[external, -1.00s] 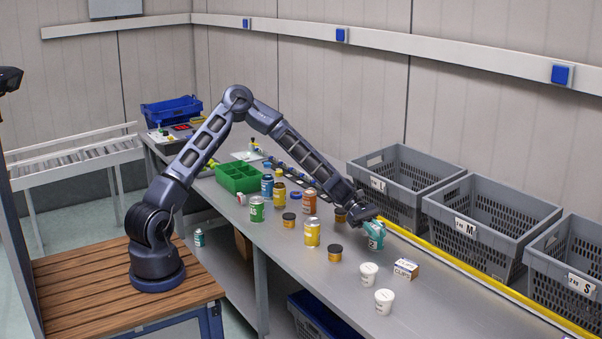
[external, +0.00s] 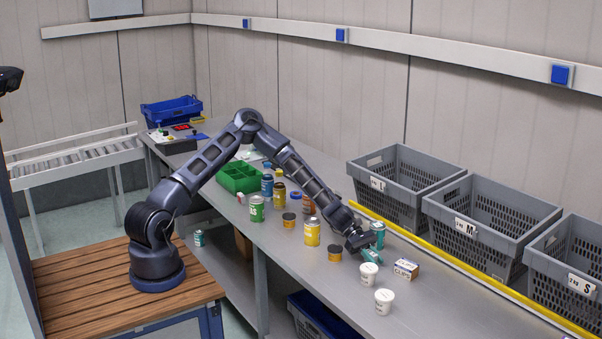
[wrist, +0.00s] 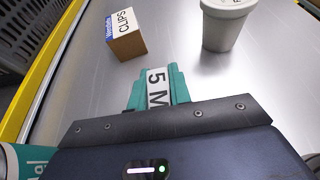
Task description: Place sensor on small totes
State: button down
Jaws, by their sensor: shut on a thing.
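My gripper (external: 364,252) is low over the metal bench, right of the middle, and shut on a teal object (external: 371,256). In the wrist view the teal object (wrist: 160,88) sticks out past my gripper's dark front edge, with a white label reading "5 M"; its rear part is hidden. I cannot tell for certain whether it is the sensor or whether it touches the bench. The small tote (external: 572,260), a grey crate labelled S, stands at the far right. The M tote (external: 480,232) and the L tote (external: 392,190) stand left of it.
A teal can (external: 378,232) stands close behind my gripper and shows in the wrist view (wrist: 25,162). Cans and a green bin (external: 238,180) stand left. A yellow strip (external: 440,262) edges the bench before the totes.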

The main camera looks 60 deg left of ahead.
jog(key=c, duration=1.3)
grip_release()
